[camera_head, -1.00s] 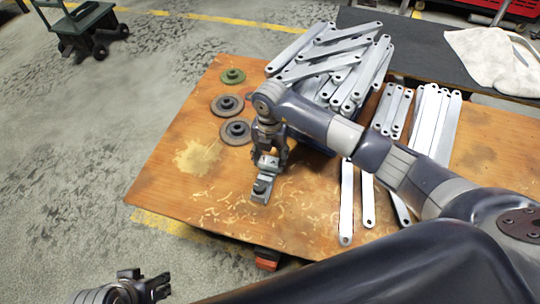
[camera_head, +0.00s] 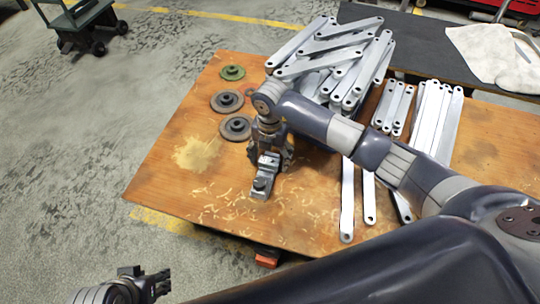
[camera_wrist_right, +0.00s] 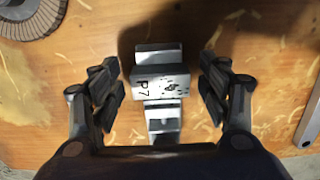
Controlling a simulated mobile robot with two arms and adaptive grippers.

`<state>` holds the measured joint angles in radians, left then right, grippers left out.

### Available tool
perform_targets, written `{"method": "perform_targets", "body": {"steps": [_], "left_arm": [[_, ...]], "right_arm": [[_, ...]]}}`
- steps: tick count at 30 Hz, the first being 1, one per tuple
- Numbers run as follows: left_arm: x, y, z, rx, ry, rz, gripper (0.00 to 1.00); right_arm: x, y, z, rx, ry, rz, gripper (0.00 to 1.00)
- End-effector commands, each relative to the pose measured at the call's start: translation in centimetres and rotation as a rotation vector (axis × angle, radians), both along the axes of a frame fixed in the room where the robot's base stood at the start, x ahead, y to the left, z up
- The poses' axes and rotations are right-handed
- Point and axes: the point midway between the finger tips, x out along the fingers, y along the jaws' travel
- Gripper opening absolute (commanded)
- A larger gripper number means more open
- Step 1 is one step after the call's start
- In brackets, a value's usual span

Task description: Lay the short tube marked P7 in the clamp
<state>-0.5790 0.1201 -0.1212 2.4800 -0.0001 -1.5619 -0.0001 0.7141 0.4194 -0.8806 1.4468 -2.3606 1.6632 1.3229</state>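In the right wrist view, the short tube (camera_wrist_right: 152,85) is a grey piece with "P7" on its face. It sits at the grey metal clamp (camera_wrist_right: 165,126), between the clamp's near part and a grey part behind. My right gripper (camera_wrist_right: 160,95) is open, one finger on each side of the tube, with gaps to it. In the head view, my right gripper (camera_head: 270,157) points down over the clamp (camera_head: 262,185) on the wooden table, and hides most of the tube. My left gripper (camera_head: 150,285) is low at the left, off the table, empty; its opening is unclear.
Stacked galvanized bars (camera_head: 340,55) stand behind my right arm, and more bars (camera_head: 435,115) lie to the right. The table's front left, with shavings (camera_head: 215,210), is clear.

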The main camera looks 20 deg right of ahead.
Motion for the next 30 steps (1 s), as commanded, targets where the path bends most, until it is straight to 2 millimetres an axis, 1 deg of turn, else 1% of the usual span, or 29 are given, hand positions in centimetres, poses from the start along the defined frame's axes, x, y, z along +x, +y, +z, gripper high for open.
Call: {"method": "perform_targets", "body": {"steps": [8,11,14,24,27,30], "left_arm": [[0.0,0.0,0.0,-0.001,0.001,0.000,0.40],[0.0,0.0,0.0,-0.001,0.001,0.001,0.40],[0.0,0.0,0.0,-0.001,0.001,0.001,0.40],[0.0,0.0,0.0,0.000,0.001,0.000,0.40],[0.0,0.0,0.0,0.000,0.001,0.000,0.40],[0.0,0.0,0.0,0.000,0.001,0.000,0.40]], "right_arm": [[0.0,0.0,0.0,0.000,0.000,0.000,0.73],[0.1,0.0,0.5,0.000,-0.001,0.000,0.73],[0.2,0.0,1.7,0.002,-0.004,0.001,0.73],[0.1,0.0,8.8,0.001,-0.004,0.001,0.73],[0.1,0.0,10.3,0.000,-0.004,0.000,0.73],[0.1,0.0,11.3,0.000,-0.001,0.000,0.73]]}}
